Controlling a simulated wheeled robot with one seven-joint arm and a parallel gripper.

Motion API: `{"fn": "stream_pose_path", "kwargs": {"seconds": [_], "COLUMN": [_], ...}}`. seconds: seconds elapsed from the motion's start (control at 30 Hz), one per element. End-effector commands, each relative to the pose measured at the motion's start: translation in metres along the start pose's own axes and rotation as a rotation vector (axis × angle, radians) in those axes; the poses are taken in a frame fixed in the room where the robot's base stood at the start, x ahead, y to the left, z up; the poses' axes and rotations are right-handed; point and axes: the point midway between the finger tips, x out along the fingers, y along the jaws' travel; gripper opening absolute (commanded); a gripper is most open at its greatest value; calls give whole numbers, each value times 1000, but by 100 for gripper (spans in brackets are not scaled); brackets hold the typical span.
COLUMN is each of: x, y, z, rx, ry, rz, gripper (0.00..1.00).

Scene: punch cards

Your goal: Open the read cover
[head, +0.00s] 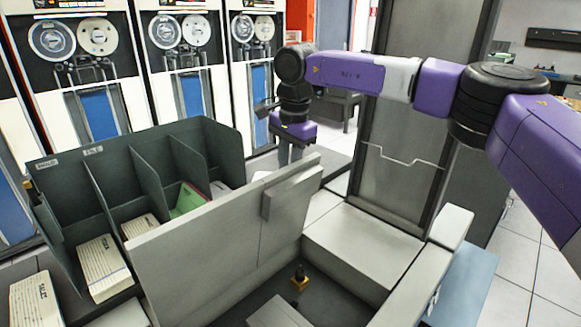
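A large flat grey panel, apparently the read cover (225,240), stands raised and tilted up in the middle of the head view. A block-like handle (290,192) sits on its face near the right end. Below it a dark recess (335,297) lies exposed, with a small brass-coloured part (299,278) in it. My gripper (290,160) points down just beyond the panel's top edge, near its right end. Its fingertips are small and partly hidden there, so I cannot tell whether they are open or touch the panel.
A dark green divided rack (105,152) with card stacks (103,268) stands to the left. Another card stack (36,302) lies at the lower left. A grey machine ledge (365,245) and a tall grey column (400,150) are at the right. Tape cabinets (180,85) line the back.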

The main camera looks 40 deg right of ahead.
Motion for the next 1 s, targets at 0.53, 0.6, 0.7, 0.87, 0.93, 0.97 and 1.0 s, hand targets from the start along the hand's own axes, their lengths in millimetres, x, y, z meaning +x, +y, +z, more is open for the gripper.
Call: {"fn": "stream_pose_path", "kwargs": {"seconds": [0.53,0.6,0.7,0.87,0.93,0.97,1.0], "x": [-1,-7,-22,-48,-58,-62,-66], "y": [1,1,1,0,0,0,0], "z": [1,0,0,0,0,1,1], "rx": [1,1,0,1,1,1,0], "ry": [-2,-2,0,-1,-1,-2,-2], "rz": [5,4,3,3,4,4,5], "gripper": [30,30,30,30,30,30,30]}}
